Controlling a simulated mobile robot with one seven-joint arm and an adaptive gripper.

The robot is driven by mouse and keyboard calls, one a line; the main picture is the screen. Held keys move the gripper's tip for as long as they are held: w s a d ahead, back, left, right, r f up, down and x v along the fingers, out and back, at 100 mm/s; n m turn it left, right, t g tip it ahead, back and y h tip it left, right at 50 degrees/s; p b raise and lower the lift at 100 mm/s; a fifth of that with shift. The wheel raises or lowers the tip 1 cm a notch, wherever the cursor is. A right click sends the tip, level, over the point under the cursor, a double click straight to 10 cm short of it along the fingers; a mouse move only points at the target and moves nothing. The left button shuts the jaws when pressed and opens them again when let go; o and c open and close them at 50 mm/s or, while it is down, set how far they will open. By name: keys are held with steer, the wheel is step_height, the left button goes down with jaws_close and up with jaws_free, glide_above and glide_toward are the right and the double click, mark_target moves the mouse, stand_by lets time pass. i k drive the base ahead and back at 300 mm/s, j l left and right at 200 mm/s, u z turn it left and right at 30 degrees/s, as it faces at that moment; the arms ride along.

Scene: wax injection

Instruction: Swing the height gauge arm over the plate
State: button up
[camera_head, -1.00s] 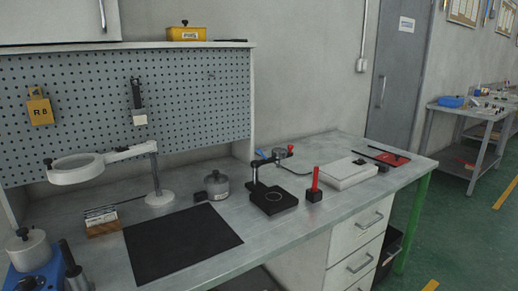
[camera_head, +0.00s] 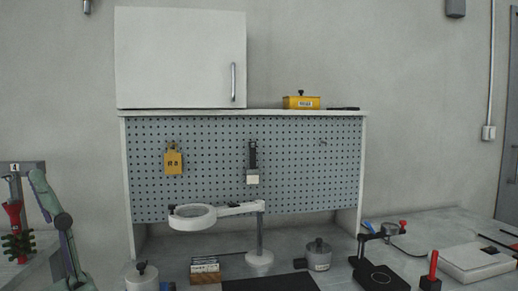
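The height gauge has a square black plate (camera_head: 383,279) on the workbench at the lower right, with a dark round disc on it. A black post rises at the plate's back left. My gripper is not in view.
A red-topped black block (camera_head: 431,275) and a white box (camera_head: 472,262) stand right of the gauge. A lidded grey pot (camera_head: 318,258) and a ring magnifier (camera_head: 193,217) on its stand are to the left. A black mat (camera_head: 272,284) lies in front. A pegboard (camera_head: 300,170) stands behind.

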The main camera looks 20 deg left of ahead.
mark_target(395, 230)
steer(key=i+l+z, duration=0.35)
steer(key=i+z, duration=0.25)
steer(key=i, duration=0.4)
steer(key=i+j, duration=0.2)
steer(key=j, duration=0.15)
